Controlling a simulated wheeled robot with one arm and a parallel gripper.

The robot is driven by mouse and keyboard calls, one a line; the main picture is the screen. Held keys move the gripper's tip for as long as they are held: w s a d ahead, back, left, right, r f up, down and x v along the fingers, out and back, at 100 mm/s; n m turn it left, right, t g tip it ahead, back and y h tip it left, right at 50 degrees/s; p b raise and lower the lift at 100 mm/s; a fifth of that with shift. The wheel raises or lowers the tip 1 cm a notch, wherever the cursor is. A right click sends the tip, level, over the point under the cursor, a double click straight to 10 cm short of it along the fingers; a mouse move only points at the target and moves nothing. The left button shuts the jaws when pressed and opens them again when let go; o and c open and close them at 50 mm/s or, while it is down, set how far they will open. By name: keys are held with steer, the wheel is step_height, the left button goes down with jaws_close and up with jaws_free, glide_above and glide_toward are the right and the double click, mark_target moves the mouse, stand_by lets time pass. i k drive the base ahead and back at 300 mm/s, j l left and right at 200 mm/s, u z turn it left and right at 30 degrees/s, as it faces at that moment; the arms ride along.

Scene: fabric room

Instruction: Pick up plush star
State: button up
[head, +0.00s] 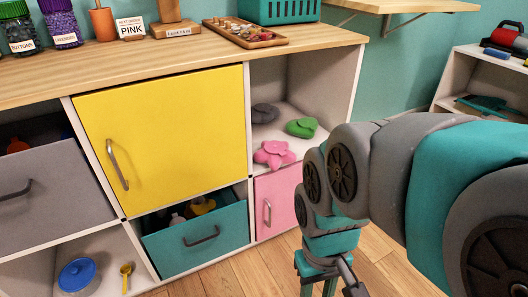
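A pink plush star (274,154) lies at the front edge of the open shelf (288,138), above a pink door. A green plush (301,128) lies behind it to the right, and a dark grey plush (264,113) lies further back to the left. My gripper (318,288) points down at the bottom of the picture, in front of the cabinet, lower and to the right of the star. Its two teal fingers stand apart with a gap between them. Their tips are cut off by the picture edge. The gripper is clear of the star.
A teal drawer (196,239) stands partly open beside the shut pink door (281,201). A yellow door (165,135) is shut. A grey drawer (52,188) also stands open. Jars and a wooden tray (244,33) stand on the counter. Wood floor lies below.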

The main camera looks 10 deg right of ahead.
mark_target(275, 161)
steer(key=l+u, duration=0.1)
steer(key=u, duration=0.3)
steer(key=k+u, duration=0.15)
steer(key=u, duration=0.2)
steer(key=l+u, duration=0.1)
steer(key=u, duration=0.3)
steer(key=k+u, duration=0.15)
steer(key=u, duration=0.25)
steer(key=k+l, duration=0.25)
steer(key=k, duration=0.2)
steer(key=i+l, duration=0.1)
steer(key=l, duration=0.3)
